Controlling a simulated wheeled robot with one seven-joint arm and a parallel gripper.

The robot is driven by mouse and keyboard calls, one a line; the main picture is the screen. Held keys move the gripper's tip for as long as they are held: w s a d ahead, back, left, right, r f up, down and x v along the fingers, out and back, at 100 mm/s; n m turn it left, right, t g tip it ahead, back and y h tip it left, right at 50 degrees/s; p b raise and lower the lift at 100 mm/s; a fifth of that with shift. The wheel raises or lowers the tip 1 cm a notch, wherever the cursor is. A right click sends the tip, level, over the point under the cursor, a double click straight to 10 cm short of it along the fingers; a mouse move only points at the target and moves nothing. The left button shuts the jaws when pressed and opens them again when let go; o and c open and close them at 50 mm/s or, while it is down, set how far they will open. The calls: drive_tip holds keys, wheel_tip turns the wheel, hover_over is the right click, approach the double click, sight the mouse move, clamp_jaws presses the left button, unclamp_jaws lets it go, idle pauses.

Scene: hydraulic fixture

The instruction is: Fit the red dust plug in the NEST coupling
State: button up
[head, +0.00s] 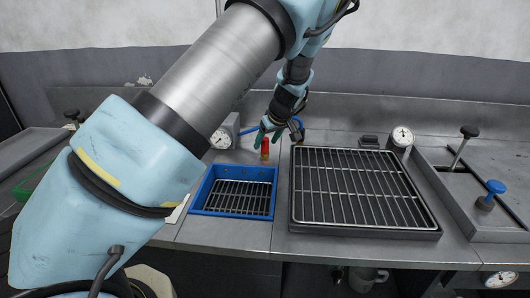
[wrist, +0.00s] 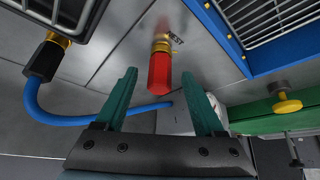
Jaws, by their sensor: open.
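The red dust plug (head: 265,147) stands upright behind the blue tray. In the wrist view the red plug (wrist: 160,74) sits end-on against a brass coupling (wrist: 161,45), with the NEST label printed on the steel beside it. How deep the plug sits in the coupling I cannot tell. My gripper (head: 267,134) is open just above and behind the plug. In the wrist view my gripper (wrist: 160,79) has its green fingers apart, one on each side of the plug, with visible gaps and no contact seen.
A blue tray (head: 194,207) with a grate lies in front of the plug. A large grated tray (head: 436,232) is to its right. A blue hose (wrist: 60,118) with a black and brass fitting runs close to my left finger. A gauge (head: 221,138) stands left of the plug.

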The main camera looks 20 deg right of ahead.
drive_tip(key=a+b+v, duration=0.1)
drive_tip(key=b+v, duration=0.2)
drive_tip(key=v, duration=0.8)
drive_tip(key=a+f+g, duration=0.3)
drive_tip(key=a, duration=1.7)
drive_tip(key=s+a+m, duration=0.1)
drive_tip(key=s+a, duration=0.5)
drive_tip(key=a, duration=0.2)
drive_tip(key=s+a+m+g+h, duration=0.1)
drive_tip(key=s+a+m, duration=0.1)
drive_tip(key=s+a, duration=0.4)
drive_tip(key=shift+a+f, duration=0.25)
drive_tip(key=shift+a, duration=1.4)
drive_tip(key=shift+w, duration=0.1)
